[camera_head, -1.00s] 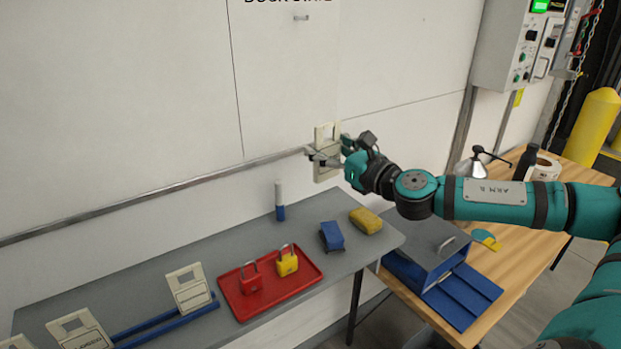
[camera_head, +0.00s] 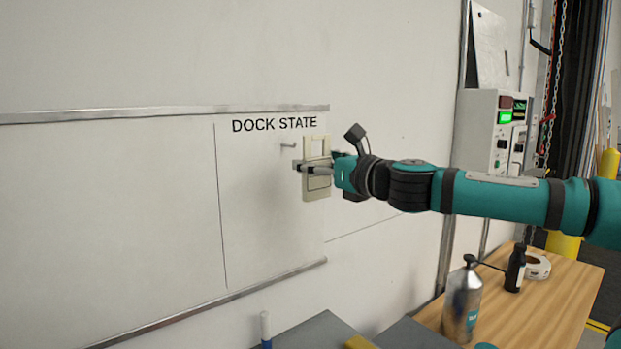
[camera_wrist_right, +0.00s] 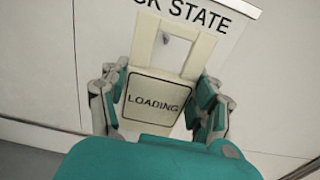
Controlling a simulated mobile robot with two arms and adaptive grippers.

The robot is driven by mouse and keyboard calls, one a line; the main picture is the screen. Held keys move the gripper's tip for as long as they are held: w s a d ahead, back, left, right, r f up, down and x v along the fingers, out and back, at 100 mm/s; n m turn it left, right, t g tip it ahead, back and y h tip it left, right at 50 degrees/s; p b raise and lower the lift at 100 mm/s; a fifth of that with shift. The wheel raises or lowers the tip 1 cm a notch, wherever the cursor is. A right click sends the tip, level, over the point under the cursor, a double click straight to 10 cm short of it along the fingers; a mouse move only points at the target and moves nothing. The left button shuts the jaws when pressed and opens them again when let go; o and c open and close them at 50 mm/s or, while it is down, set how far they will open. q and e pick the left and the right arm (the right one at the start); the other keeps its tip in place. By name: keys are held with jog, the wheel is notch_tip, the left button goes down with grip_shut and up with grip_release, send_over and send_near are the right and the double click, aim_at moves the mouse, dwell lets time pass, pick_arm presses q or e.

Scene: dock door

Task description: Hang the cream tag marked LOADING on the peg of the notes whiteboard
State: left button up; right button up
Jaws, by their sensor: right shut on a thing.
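My right gripper (camera_head: 312,168) is shut on the cream LOADING tag (camera_head: 316,191), holding it upright in front of the whiteboard (camera_head: 255,225) at its right part. The word LOADING reads clearly on the tag in the right wrist view (camera_wrist_right: 160,95), with a finger at each side and the tag's square hole at the top. A small peg (camera_head: 289,146) sticks out under the words DOCK STATE, just left of the tag's top. The tag is apart from the peg in the head view.
On the wooden table (camera_head: 560,285) at right stand a spray bottle (camera_head: 462,305), a dark bottle (camera_head: 515,268) and a tape roll (camera_head: 537,266). A control box (camera_head: 490,135) is on the wall.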

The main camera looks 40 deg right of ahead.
aim_at(283, 162)
jog(key=w+p, duration=0.2)
jog(key=p, duration=0.1)
jog(key=w+p, duration=0.3)
jog(key=p, duration=0.1)
jog(key=w+d+p, duration=0.1)
jog(key=w+p, duration=0.1)
jog(key=p, duration=0.2)
jog(key=shift+w+f, duration=0.3)
jog(key=shift+w, duration=0.1)
jog(key=shift+w+f+p, duration=0.2)
jog(key=shift+w+p, duration=0.1)
jog(key=shift+p, duration=0.95)
jog(key=shift+w+f+p, duration=0.15)
jog(key=shift+p, duration=0.2)
jog(key=shift+f, duration=0.1)
jog(key=o, duration=1.3)
jog(key=shift+c, duration=0.2)
